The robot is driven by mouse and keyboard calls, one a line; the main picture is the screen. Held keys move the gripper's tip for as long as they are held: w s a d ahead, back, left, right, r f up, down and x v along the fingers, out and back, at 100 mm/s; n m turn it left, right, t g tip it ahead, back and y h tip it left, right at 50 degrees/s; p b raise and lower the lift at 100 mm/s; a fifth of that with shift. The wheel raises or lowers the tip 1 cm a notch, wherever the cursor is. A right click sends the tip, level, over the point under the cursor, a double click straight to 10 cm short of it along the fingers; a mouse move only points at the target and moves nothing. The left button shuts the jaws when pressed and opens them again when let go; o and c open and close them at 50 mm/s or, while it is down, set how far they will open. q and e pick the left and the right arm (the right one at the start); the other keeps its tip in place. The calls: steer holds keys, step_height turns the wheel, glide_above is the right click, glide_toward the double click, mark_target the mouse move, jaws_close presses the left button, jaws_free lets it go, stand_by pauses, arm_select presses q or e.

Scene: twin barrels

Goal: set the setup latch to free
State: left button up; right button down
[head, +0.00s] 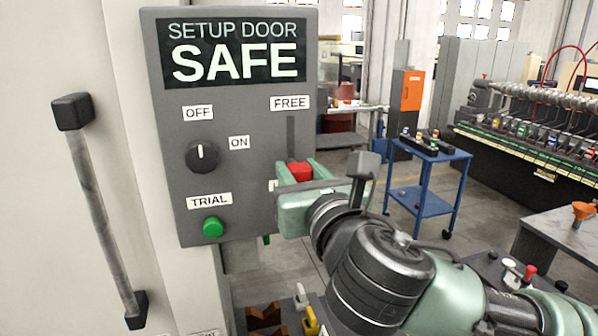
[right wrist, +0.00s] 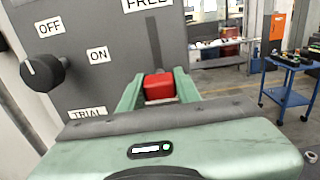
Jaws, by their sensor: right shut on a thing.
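The setup latch is a red block (head: 299,172) at the lower end of a dark vertical slot (head: 290,136) on the grey control panel (head: 240,130). The FREE label (head: 291,103) is above the slot's top. My right gripper (head: 300,175) is shut on the red latch, one finger on each side. The right wrist view also shows the latch (right wrist: 159,87) between the green fingers (right wrist: 158,90). A label beside the latch is mostly hidden by the gripper. My left gripper is not in view.
The panel has a black OFF/ON knob (head: 202,156), a green TRIAL button (head: 213,227) and a display (head: 233,52) reading SETUP DOOR SAFE. A door handle (head: 100,210) stands out at the left. A blue cart (head: 430,155) is behind at the right.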

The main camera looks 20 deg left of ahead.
stand_by(0.7)
step_height(320, 180, up, 7)
steer(key=p, duration=0.4)
steer(key=shift+f, duration=0.15)
steer(key=c, duration=1)
jaws_free()
steer(key=shift+f, duration=0.1)
